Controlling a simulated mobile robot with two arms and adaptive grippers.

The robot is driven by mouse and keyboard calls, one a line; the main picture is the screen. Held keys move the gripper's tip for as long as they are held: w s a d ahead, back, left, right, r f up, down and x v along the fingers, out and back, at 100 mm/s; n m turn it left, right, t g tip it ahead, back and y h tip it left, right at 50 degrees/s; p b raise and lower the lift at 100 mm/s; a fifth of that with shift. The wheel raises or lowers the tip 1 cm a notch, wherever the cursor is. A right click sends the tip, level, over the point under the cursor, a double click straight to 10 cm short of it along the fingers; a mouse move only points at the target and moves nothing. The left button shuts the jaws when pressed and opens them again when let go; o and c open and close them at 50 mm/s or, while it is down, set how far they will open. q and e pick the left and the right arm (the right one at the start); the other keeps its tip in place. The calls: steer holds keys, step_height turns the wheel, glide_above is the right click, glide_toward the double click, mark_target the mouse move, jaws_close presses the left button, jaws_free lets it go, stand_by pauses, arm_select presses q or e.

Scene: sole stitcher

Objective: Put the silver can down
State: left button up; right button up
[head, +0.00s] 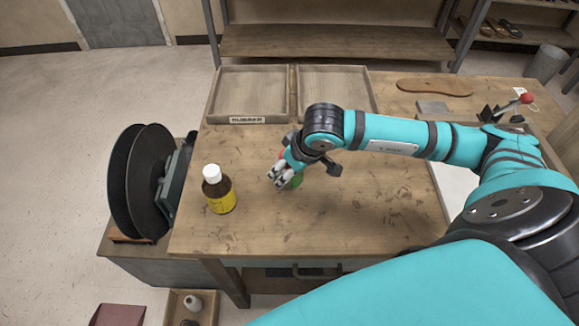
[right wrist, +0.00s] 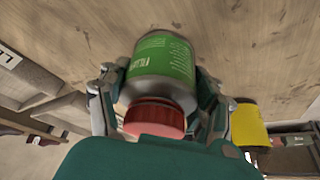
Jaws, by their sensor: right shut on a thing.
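The silver can has a green label and a red cap. In the right wrist view the can (right wrist: 163,68) sits between the two fingers of my right gripper (right wrist: 158,100), which is shut on it. In the head view the right gripper (head: 281,178) is over the table's left half and hides most of the can; only a bit of green (head: 297,181) and some red show. I cannot tell whether the can's base touches the wooden table (head: 330,225). My left gripper is not in view.
A brown bottle (head: 220,197) with a yellow label and white cap stands left of the right gripper; its yellow label shows in the wrist view (right wrist: 249,126). Two wooden trays (head: 250,119) lie behind. Black discs (head: 140,180) stand at the left edge. The front middle of the table is clear.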

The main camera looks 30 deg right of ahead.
steer(key=shift+f, duration=0.15)
steer(key=o, duration=1.4)
steer(key=shift+o, duration=0.2)
